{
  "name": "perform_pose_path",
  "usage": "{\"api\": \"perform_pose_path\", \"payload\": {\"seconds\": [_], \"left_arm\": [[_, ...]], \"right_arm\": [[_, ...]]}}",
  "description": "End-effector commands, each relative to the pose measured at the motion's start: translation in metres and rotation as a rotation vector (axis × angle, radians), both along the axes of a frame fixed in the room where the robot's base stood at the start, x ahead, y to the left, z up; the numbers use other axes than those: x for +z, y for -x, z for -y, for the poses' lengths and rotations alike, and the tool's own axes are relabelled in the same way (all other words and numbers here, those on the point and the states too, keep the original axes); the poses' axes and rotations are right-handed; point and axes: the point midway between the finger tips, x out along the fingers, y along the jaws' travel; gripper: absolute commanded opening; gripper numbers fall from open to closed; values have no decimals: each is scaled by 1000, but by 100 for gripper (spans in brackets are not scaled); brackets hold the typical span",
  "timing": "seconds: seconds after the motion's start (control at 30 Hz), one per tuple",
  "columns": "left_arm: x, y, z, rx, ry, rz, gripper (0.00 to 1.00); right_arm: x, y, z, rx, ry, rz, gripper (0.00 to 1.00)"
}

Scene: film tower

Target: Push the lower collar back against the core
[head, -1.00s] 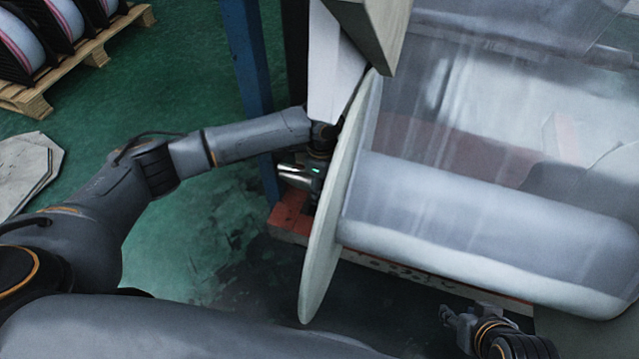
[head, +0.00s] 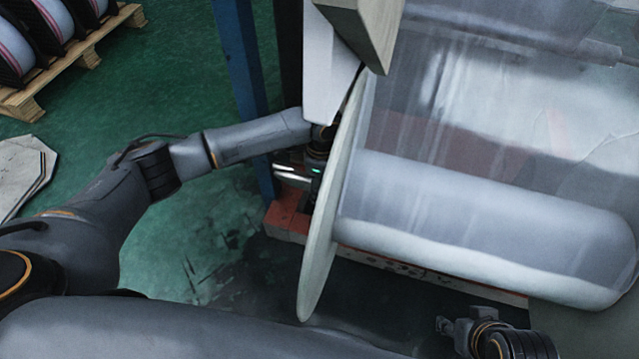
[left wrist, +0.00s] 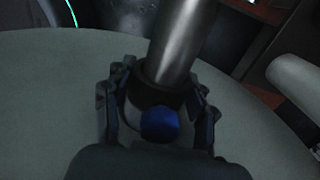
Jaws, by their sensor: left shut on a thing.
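The lower film roll (head: 480,225) lies sideways, with a large pale disc (head: 323,255) at its left end. In the left wrist view, a bright metal shaft (left wrist: 183,42) rises from a dark collar (left wrist: 157,97) with a blue knob (left wrist: 159,124). The fingers of my left gripper (left wrist: 158,108) close around this collar, in front of the pale disc face (left wrist: 50,95). In the head view my left gripper (head: 308,172) is left of the disc, and its hold is partly hidden. The core inside the roll is hidden. My right gripper (head: 443,325) is low, below the roll, and small in view.
A blue post (head: 240,90) stands behind my left forearm. A pale angular panel (head: 332,65) hangs just above the left gripper. A red base beam (head: 420,267) runs under the roll.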

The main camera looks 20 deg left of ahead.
Motion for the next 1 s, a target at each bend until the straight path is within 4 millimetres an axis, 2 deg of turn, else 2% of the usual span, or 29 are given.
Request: {"api": "perform_pose_path", "payload": {"seconds": [0.03,0.23,0.27,0.37,0.77,0.87,1.0], "left_arm": [[0,2,7,-9,10,0,0],[1,2,13,-11,13,0,0],[0,2,12,-10,13,1,62],[0,2,13,-11,14,1,83],[3,3,14,-13,17,-1,83],[15,2,13,-12,19,1,83],[44,0,11,-10,20,8,83]], "right_arm": [[0,0,0,0,1,-2,40],[4,3,2,-1,6,-15,40],[2,3,2,-1,6,-16,40],[2,3,2,-1,6,-15,40],[2,1,2,-3,6,-12,40],[2,2,2,-2,5,-13,40],[2,2,2,-2,5,-14,40]]}}
